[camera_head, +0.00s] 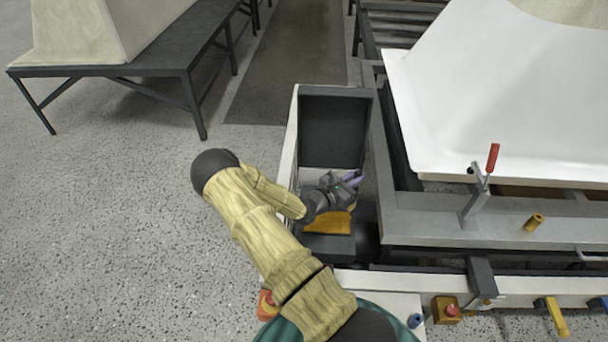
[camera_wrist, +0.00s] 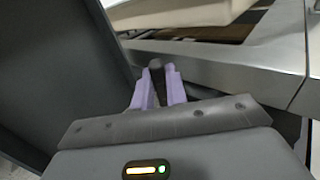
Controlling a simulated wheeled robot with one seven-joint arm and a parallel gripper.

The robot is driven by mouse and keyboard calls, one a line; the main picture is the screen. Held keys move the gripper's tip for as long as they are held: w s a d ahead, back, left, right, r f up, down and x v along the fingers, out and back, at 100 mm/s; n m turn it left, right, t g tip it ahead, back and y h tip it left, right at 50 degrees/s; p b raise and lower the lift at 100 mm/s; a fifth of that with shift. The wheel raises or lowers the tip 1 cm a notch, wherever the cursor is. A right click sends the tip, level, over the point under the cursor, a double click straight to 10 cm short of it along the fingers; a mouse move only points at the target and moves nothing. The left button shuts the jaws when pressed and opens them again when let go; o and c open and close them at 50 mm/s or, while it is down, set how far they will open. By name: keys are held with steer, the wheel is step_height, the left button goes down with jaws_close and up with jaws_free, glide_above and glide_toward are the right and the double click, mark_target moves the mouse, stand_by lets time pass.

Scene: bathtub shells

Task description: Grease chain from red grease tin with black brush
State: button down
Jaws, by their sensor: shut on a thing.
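My gripper (camera_head: 354,179) reaches into an open dark box beside the white tub shell's frame. In the wrist view its two purple fingers (camera_wrist: 160,90) are shut on a dark, round-ended thing, which looks like the black brush (camera_wrist: 156,66). Only its dark end and a strip between the fingers show; its bristles cannot be made out. I cannot make out a red grease tin or a chain in either view. Parts of the box's inside are hidden behind my gripper and arm.
The box (camera_head: 292,130) has a tall dark wall and a yellow-orange thing (camera_head: 330,223) low inside. A grey frame (camera_head: 425,232) carries the white shell (camera_head: 480,95) and a red-handled clamp (camera_head: 491,160). Another shell stands on a dark table (camera_head: 150,68). Floor at left is clear.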

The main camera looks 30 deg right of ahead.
mark_target(357, 172)
steer(key=shift+r+p, duration=1.45)
steer(key=shift+r, duration=0.25)
steer(key=w+a+r+n+t+y, duration=0.1)
steer(key=a+n+t+y, duration=0.3)
steer(key=a, duration=0.6)
steer(key=w+a+r+n+t+y, duration=0.1)
steer(key=w+a+n+t+y, duration=0.3)
steer(key=a, duration=0.7)
steer(key=w+a+r+n+t+y, duration=0.1)
steer(key=w+a+n+t+y, duration=0.2)
steer(key=a+t, duration=0.3)
steer(key=a+n+y, duration=0.1)
steer(key=a, duration=0.3)
steer(key=shift+a+n+y, duration=0.25)
steer(key=shift+n+y, duration=0.05)
steer(key=shift+w+d, duration=0.1)
